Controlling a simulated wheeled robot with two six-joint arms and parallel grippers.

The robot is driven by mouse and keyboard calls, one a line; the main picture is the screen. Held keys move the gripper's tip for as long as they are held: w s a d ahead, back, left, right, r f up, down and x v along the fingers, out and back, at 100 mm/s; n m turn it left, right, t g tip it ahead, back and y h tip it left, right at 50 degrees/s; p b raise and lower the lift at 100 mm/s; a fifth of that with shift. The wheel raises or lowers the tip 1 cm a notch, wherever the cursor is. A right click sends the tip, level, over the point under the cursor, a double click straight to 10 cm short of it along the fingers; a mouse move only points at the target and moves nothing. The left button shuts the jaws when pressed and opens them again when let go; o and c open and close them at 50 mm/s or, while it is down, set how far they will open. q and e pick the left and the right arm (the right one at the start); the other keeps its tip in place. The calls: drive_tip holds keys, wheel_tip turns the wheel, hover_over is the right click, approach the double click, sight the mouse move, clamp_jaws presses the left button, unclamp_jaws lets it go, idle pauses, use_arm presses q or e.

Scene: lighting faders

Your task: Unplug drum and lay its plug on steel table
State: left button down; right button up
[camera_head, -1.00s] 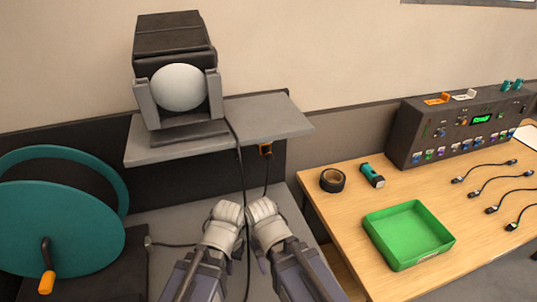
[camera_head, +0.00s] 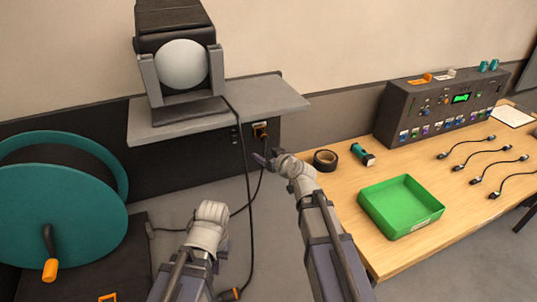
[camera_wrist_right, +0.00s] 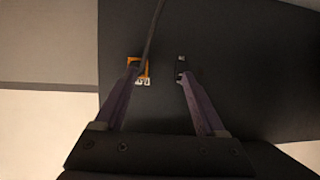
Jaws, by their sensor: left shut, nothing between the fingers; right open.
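The drum (camera_head: 50,215) is a teal cable reel with an orange-ended crank at the left. A dark cable runs from beside it across the grey surface and up towards an orange-and-black plug (camera_head: 261,130) in the black panel under the lamp's shelf. The plug also shows in the right wrist view (camera_wrist_right: 145,68), partly behind a finger. My right gripper (camera_head: 266,160) is open, below the plug in the head view; no grip shows. My left gripper (camera_head: 212,210) is shut and empty, lower left. The grey slab (camera_head: 275,105) under the lamp may be the steel table.
A lamp (camera_head: 181,65) stands on the slab; its cable hangs past the panel. A second orange-ended piece (camera_head: 230,294) lies low beside my left arm. The wooden table (camera_head: 345,185) at right holds tape, a teal torch, a green tray (camera_head: 400,205), a fader desk and short cables.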

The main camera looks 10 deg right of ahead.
sight(265, 139)
use_arm(q)
drive_tip(key=shift+s+a+f, duration=0.1)
drive_tip(key=shift+s+a, duration=0.1)
drive_tip(key=shift+a, duration=0.05)
drive_tip(key=shift+f+b, duration=1.25)
use_arm(e)
drive_tip(key=shift+m+t+h, duration=0.4)
drive_tip(key=shift+t+h, duration=0.1)
drive_tip(key=shift+t, duration=0.3)
drive_tip(key=shift+w+d+f, duration=0.1)
drive_tip(key=shift+w+d, duration=0.1)
drive_tip(key=shift+w, duration=1.45)
drive_tip(key=shift+w+d+f, duration=0.15)
drive_tip(key=shift+w+d, duration=0.1)
drive_tip(key=shift+w, duration=1.35)
drive_tip(key=shift+w+d+f, duration=0.1)
drive_tip(key=shift+w+d, duration=0.1)
drive_tip(key=shift+w, duration=1.45)
clamp_jaws()
drive_tip(key=shift+s, duration=0.2)
drive_tip(key=shift+s+d, duration=0.25)
drive_tip(key=shift+s, duration=0.85)
drive_tip(key=shift+s+d, duration=0.25)
drive_tip(key=shift+s, duration=0.8)
use_arm(q)
drive_tip(key=shift+r, duration=0.1)
use_arm(e)
drive_tip(key=shift+r, duration=0.1)
